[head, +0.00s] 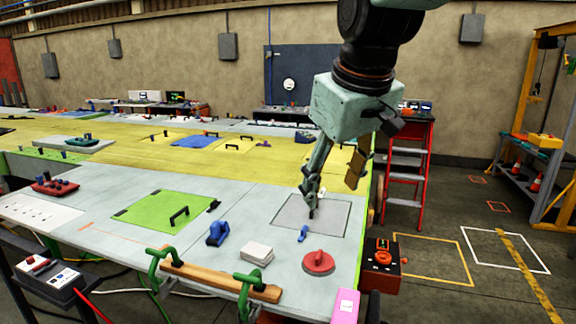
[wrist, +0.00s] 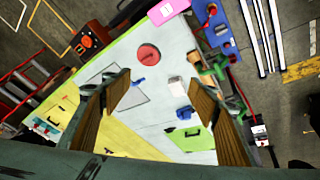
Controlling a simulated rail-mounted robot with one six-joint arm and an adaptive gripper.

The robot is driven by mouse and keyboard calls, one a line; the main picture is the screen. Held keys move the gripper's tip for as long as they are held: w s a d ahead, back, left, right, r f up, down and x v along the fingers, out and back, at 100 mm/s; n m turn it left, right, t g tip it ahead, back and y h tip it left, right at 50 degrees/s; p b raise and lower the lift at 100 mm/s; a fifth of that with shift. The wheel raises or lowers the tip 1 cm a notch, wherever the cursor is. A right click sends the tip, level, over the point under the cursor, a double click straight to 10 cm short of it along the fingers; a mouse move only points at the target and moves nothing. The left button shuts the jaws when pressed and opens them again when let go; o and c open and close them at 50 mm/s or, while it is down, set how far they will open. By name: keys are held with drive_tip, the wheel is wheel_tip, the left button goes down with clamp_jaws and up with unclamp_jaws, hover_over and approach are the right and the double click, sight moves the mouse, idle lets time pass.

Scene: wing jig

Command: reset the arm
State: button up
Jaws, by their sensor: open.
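My gripper (head: 328,185) hangs from my arm over the right end of the wing table (head: 105,225), above a grey square panel (head: 335,214). In the wrist view my gripper (wrist: 167,110) shows two wood-toned finger pads spread wide apart with nothing between them. The table surface shows below and between the fingers. How far the fingertips are above the panel is hard to tell.
Near my gripper lie a red round handle (head: 318,262), a small blue piece (head: 303,233), a white block (head: 256,252) and a blue tool (head: 217,233). Green clamps hold a wooden bar (head: 220,281) at the front edge. A red stepladder (head: 408,165) stands behind right.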

drive_tip(key=s+d+f+m+b, duration=0.1)
drive_tip(key=s+d+f, duration=0.3)
drive_tip(key=s, duration=0.6)
drive_tip(key=s+d+f+m+b, duration=0.2)
drive_tip(key=s+d+f+m, duration=0.1)
drive_tip(key=s, duration=0.7)
drive_tip(key=s+d+f+m+h+b, duration=0.1)
drive_tip(key=s+d+f, duration=0.4)
drive_tip(key=s, duration=0.6)
drive_tip(key=shift+f+m+g+b, duration=0.15)
drive_tip(key=shift+m+g+b, duration=0.25)
drive_tip(key=shift+m+b, duration=0.3)
drive_tip(key=shift+d, duration=0.1)
